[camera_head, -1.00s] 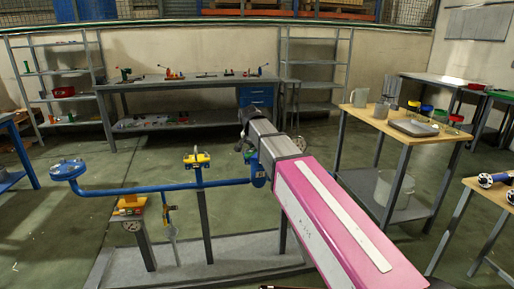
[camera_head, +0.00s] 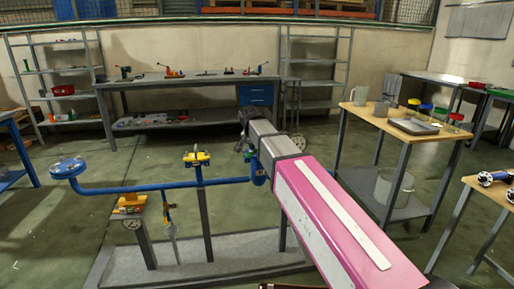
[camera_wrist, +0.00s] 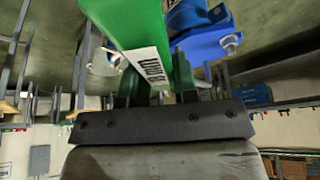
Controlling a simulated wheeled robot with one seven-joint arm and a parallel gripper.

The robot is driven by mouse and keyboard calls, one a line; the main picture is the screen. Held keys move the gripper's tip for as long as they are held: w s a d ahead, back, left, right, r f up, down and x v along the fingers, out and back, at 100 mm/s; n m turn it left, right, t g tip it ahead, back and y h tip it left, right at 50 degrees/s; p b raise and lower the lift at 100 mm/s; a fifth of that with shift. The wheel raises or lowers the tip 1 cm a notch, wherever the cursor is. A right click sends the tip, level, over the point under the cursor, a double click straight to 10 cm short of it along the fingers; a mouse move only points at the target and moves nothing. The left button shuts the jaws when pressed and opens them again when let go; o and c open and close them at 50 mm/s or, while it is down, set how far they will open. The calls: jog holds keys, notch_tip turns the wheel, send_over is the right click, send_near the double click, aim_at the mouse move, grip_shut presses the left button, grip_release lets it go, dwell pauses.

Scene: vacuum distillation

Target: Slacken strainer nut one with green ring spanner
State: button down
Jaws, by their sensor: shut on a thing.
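In the wrist view the green ring spanner (camera_wrist: 139,24) runs up from between the dark fingers of my gripper (camera_wrist: 157,92), which is shut on it. It bears a white label with dark print. Its ring end is out of view at the top. A blue pipe fitting (camera_wrist: 205,45) with a pale bolt or nut (camera_wrist: 230,43) is just right of the spanner. In the head view the blue strainer fitting (camera_head: 259,171) is at the right end of the blue pipe, partly behind my arm. I cannot tell which nut is number one, or whether the spanner touches it.
The blue pipe (camera_head: 130,190) stands on grey posts over a grey plinth (camera_head: 130,265), with a yellow-topped valve (camera_head: 196,158) midway. A wooden-topped bench (camera_head: 440,135) with jars and a tray stands to the right. A long workbench (camera_head: 180,83) is at the back. Floor between is clear.

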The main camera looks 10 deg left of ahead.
jog(key=shift+f, duration=1.25)
dwell(0.6)
jog(key=shift+s+d+n+y, duration=0.25)
jog(key=shift+d+n, duration=0.35)
jog(key=shift+d, duration=0.1)
jog(key=shift+s+d+n+y, duration=0.2)
jog(key=shift+d+n+y, duration=0.05)
jog(key=shift+d+n, duration=0.4)
jog(key=shift+d, duration=0.15)
jog(key=shift+s+d+f+n+y, duration=0.15)
jog(key=shift+d+n+y, duration=0.25)
jog(key=shift+d+n, duration=0.8)
jog(key=shift+d, duration=0.15)
